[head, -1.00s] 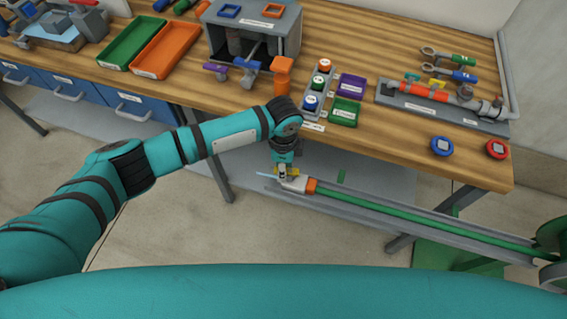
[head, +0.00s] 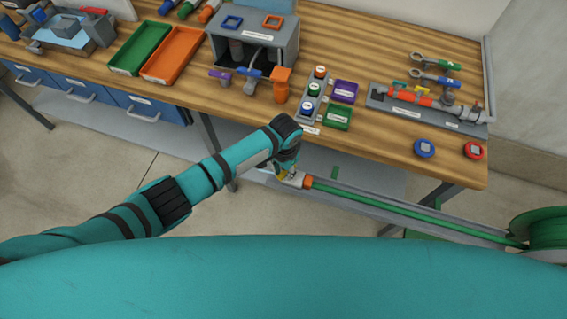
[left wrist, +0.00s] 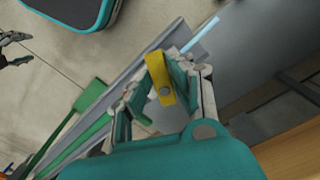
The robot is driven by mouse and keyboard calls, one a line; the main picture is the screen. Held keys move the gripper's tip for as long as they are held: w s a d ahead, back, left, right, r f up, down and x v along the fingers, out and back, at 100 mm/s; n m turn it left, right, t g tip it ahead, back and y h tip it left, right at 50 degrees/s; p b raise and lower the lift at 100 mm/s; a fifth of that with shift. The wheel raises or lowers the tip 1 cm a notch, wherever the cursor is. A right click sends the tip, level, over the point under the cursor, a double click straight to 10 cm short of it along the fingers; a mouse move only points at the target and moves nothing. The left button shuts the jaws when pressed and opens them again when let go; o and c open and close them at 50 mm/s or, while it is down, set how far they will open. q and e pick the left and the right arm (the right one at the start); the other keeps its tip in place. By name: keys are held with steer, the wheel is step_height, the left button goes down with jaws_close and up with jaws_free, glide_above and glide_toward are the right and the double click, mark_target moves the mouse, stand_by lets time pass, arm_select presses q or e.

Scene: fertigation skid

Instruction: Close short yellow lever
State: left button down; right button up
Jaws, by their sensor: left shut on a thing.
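A short yellow lever (left wrist: 160,78) with a grey bolt shows between the fingers of my left gripper (left wrist: 163,88) in the left wrist view. The gripper is shut on it. In the head view my left gripper (head: 286,172) points down at the pale fitting (head: 294,180) on the end of the green hose, in front of the bench. The gripper hides most of the lever there. A pale blue streak (left wrist: 203,36) lies beyond the lever, at the fitting's end. A small dark gripper shape, perhaps my right one, shows at the left edge of the wrist view.
The hose (head: 400,211) runs along a grey trough to a green reel (head: 548,233) at the right. The wooden bench (head: 375,144) behind carries a pipe assembly (head: 422,101) with another yellow lever, buttons, a grey box and green and orange trays. Open floor lies left.

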arm_select(q)
steer(key=n, duration=0.1)
steer(key=n+p, duration=0.1)
steer(key=shift+s+d+r+n, duration=0.15)
steer(key=shift+s+d+n, duration=0.05)
steer(key=shift+n, duration=0.1)
steer(key=shift+d+n+p, duration=0.2)
steer(key=shift+n+p, duration=0.65)
steer(key=shift+n, duration=0.45)
steer(key=c, duration=1.2)
jaws_free()
step_height(320, 180, up, 12)
